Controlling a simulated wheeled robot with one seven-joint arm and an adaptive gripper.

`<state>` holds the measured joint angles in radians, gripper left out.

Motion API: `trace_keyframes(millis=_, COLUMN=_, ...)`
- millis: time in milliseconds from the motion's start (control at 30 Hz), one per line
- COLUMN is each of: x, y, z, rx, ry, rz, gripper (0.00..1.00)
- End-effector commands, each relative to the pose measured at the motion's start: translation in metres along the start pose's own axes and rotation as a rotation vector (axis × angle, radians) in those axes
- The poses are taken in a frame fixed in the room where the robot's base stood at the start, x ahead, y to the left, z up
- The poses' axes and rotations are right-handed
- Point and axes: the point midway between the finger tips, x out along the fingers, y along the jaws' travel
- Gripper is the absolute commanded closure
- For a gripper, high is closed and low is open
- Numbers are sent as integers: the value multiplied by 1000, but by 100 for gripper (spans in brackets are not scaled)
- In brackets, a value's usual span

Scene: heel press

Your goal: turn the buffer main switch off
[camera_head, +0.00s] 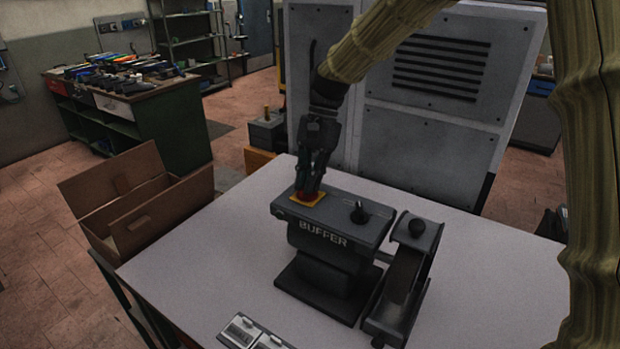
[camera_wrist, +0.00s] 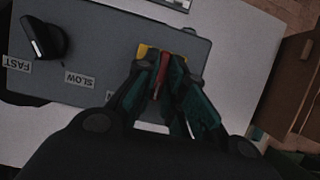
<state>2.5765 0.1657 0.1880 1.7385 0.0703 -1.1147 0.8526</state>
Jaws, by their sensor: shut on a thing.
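The buffer (camera_head: 330,245) is a dark machine lettered BUFFER, standing on the white table. The fingers hide much of the button.
Small labelled plates (camera_head: 250,333) lie at the table's front. An open cardboard box (camera_head: 140,200) is left of the table. A grey cabinet (camera_head: 425,125) stands behind. The table's (camera_head: 480,270) right side is clear.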

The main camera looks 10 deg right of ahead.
Motion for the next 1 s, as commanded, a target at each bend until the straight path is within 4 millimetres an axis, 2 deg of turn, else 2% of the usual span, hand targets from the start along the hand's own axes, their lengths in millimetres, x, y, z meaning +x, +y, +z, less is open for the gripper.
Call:
trace_keyframes(millis=100, x=4, y=2, z=0, rx=2, ry=-5, rz=6, gripper=100)
trace_keyframes(millis=133, x=4, y=2, z=0, rx=2, ry=-5, rz=6, gripper=87)
trace_keyframes(millis=233, x=4, y=2, z=0, rx=2, ry=-4, rz=6, gripper=69)
trace_keyframes(millis=267, x=4, y=2, z=0, rx=2, ry=-4, rz=5, gripper=67)
trace_keyframes(millis=667, x=-5, y=0, z=0, rx=2, ry=0, rz=0, gripper=67)
trace_keyframes(millis=767, x=-16, y=0, z=0, rx=2, ry=0, rz=0, gripper=67)
trace_keyframes(millis=1000, x=-59, y=0, z=-1, rx=2, ry=1, rz=-1, gripper=67)
